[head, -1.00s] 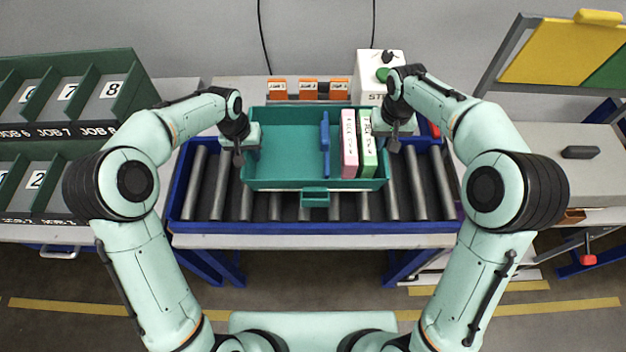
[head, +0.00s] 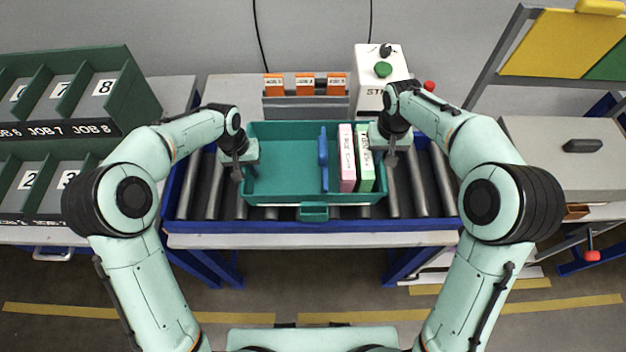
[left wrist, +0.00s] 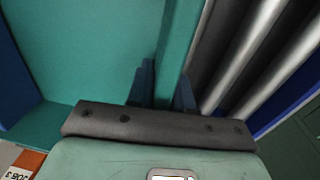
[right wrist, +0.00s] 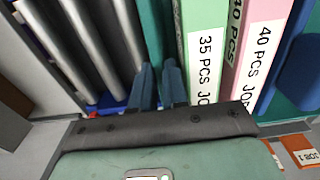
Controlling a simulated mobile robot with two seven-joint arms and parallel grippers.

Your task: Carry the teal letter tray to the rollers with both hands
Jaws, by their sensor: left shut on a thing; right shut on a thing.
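The teal letter tray (head: 280,180) is over the roller conveyor (head: 410,190) in the head view; I cannot tell whether it touches the rollers. It holds a blue divider (head: 323,160), a pink box (head: 347,160) and a green box (head: 365,162) toward its right side. My left gripper (head: 240,168) is shut on the tray's left wall, which passes between its fingers in the left wrist view (left wrist: 172,60). My right gripper (head: 391,155) is shut on the tray's right wall, beside the green box, as the right wrist view (right wrist: 158,85) shows.
Behind the conveyor stand a grey rack with orange cards (head: 305,85) and a white box with a green button (head: 382,75). Green job-number bins (head: 70,100) stand at the left. A grey bench (head: 560,150) is at the right. Rollers show bare on both sides of the tray.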

